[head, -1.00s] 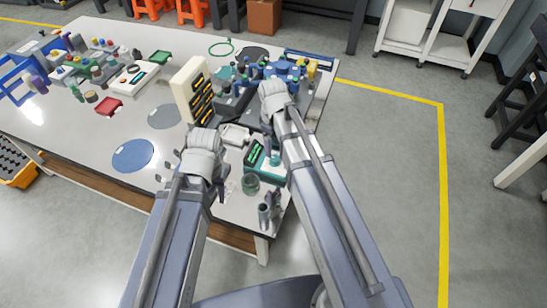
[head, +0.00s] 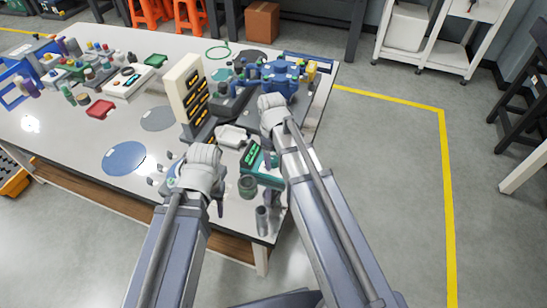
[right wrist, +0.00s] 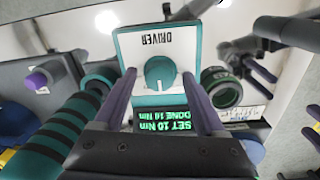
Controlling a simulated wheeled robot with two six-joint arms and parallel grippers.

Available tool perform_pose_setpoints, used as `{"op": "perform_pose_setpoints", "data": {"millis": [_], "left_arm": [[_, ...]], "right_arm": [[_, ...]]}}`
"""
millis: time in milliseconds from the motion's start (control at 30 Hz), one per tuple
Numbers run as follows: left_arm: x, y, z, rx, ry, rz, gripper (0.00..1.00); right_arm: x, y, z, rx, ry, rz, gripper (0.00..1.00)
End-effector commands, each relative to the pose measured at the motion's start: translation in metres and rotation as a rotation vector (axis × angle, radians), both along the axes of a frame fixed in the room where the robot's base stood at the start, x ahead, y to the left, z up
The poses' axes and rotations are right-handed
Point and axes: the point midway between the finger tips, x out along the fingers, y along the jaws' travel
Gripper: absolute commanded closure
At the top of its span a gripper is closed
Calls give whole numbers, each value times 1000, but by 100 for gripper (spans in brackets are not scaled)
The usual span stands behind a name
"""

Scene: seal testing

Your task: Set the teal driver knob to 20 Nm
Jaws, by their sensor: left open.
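The driver (right wrist: 158,50) is a white-faced box with a teal frame, upside down in the right wrist view. Its round teal knob (right wrist: 160,73) is in the middle of the face. The green display (right wrist: 150,116) reads SET 10 Nm; the DONE line below is hard to read. My right gripper (right wrist: 160,80) is open, its fingers left and right of the knob with gaps visible. In the head view the driver (head: 272,178) is partly hidden by my right gripper (head: 268,152). My left gripper (head: 190,180) is open and empty over the table's front part.
A green jar (head: 248,186) and a grey cylinder (head: 262,220) stand close to the driver near the table's front edge. A cream rack (head: 184,88) stands behind, left of a blue fixture (head: 280,77). A blue disc (head: 124,158) lies on open table at left.

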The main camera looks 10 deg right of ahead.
Motion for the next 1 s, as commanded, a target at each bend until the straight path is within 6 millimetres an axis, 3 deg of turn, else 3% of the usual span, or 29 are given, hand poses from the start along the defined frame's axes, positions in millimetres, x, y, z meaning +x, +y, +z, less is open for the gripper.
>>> {"op": "perform_pose_setpoints", "data": {"millis": [67,600,1000], "left_arm": [[0,0,0,0,0,0,50],[0,0,0,0,0,0,50],[0,0,0,0,0,0,50]], "right_arm": [[0,0,0,0,0,0,37],[0,0,0,0,0,0,98],[0,0,0,0,0,-50,100]]}}
